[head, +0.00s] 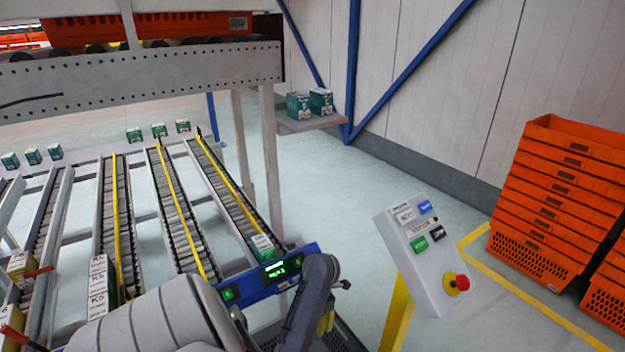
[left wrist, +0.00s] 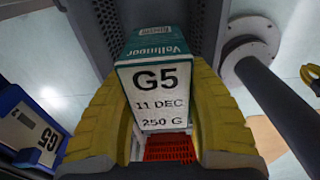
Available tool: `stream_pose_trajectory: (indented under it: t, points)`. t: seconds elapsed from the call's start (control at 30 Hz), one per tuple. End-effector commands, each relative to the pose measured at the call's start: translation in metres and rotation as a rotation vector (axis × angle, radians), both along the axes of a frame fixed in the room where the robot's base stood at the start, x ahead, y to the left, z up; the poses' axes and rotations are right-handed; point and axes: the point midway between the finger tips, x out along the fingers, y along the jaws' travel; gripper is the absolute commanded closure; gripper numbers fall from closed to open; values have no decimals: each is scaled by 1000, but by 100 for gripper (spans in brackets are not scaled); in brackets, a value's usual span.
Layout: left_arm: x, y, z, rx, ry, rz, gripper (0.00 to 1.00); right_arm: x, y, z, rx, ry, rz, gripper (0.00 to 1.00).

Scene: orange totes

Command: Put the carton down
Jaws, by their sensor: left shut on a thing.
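My left gripper (left wrist: 163,128) is shut on a carton (left wrist: 156,62) in the left wrist view. The carton is white with a teal edge and reads "G5", "11 DEC" and "250 G". A yellow finger presses on each side of it. An orange slatted surface (left wrist: 170,150), like a tote, shows below the carton between the fingers. In the head view the left gripper (head: 325,321) is low in the middle, by a dark tote edge; the held carton is hidden there. I cannot make out my right gripper in either view.
Sloping roller lanes (head: 178,222) fill the left, with a carton (head: 262,245) at one lane's end by a blue label rail (head: 265,277). A control box (head: 425,250) with a red button stands right of centre. Orange totes (head: 555,200) are stacked at the right. Floor between is clear.

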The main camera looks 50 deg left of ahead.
Motion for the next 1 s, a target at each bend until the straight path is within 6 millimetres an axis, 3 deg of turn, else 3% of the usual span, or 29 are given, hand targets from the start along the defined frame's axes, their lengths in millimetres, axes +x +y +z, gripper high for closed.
stream_pose_trajectory:
  t: [0.7,1.0]
  points:
    - [0,-1,-131,-4,0,-1,91,2,-8,0,-8,-3,2,100]
    - [-1,0,-157,-1,-1,-1,91,2,-7,0,-7,-2,1,100]
